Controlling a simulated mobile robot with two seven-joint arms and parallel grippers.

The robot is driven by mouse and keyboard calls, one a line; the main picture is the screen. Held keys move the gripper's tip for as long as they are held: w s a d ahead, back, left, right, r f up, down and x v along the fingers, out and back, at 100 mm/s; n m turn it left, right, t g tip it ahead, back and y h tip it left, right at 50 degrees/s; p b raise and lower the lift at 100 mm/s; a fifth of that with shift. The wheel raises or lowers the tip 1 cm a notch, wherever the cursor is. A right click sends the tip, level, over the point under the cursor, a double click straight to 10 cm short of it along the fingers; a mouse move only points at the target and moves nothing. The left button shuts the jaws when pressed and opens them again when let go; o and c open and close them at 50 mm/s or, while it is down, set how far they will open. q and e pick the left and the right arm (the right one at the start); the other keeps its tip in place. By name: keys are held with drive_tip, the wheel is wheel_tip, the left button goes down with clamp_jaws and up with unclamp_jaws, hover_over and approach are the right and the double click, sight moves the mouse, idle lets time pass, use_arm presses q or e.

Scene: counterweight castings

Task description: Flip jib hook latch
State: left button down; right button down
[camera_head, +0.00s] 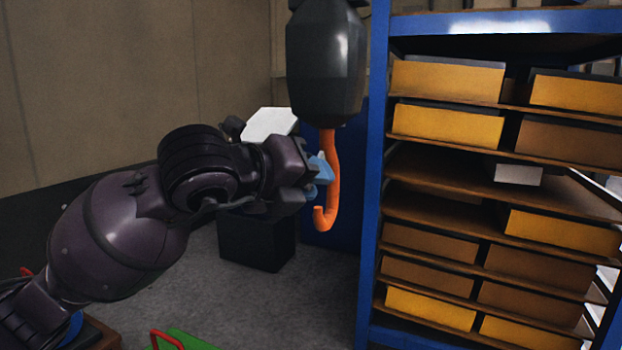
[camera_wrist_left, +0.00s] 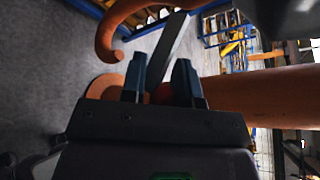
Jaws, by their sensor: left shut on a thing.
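An orange jib hook (camera_head: 332,170) hangs point-up under a dark grey block (camera_head: 325,60) in the head view. In the left wrist view, its curved end (camera_wrist_left: 107,38) shows at the top and its thick shank (camera_wrist_left: 265,97) at the right. My left gripper (camera_head: 322,168) is at the left side of the hook, its blue fingers beside the shank. In the left wrist view, the two fingers (camera_wrist_left: 160,62) are closed around the lower end of a thin dark grey bar, the hook latch (camera_wrist_left: 167,44). The latch slants up toward the hook's mouth. My right gripper is not in view.
A blue-framed shelf rack (camera_head: 372,180) with yellow and brown boxes stands close to the right of the hook. A dark box (camera_head: 257,243) stands on the floor behind my left arm. A green item (camera_head: 190,340) with a red handle is at the bottom.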

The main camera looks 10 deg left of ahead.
use_arm(q)
drive_tip(key=shift+r, duration=0.1)
drive_tip(key=shift+s+r+n+g+y+p, duration=0.1)
drive_tip(key=shift+r+n+g+y+p, duration=0.15)
drive_tip(key=shift+r+g+y+p, duration=0.6)
drive_tip(key=shift+w+r+n+g+y+p, duration=0.1)
drive_tip(key=shift+r+n+g+y+p, duration=0.15)
drive_tip(key=shift+g+p, duration=0.65)
drive_tip(key=shift+s+r+n+g+y+p, duration=0.1)
drive_tip(key=shift+r+n+g+y+p, duration=0.2)
drive_tip(key=shift+r+g+y+p, duration=0.6)
drive_tip(key=shift+f+g+h+b, duration=0.25)
drive_tip(key=shift+h+b, duration=0.15)
drive_tip(key=shift+h, duration=0.1)
drive_tip(key=c, duration=1)
unclamp_jaws()
drive_tip(key=shift+a, duration=0.1)
drive_tip(key=shift+b+v, duration=0.8)
drive_tip(key=shift+v, duration=4.6)
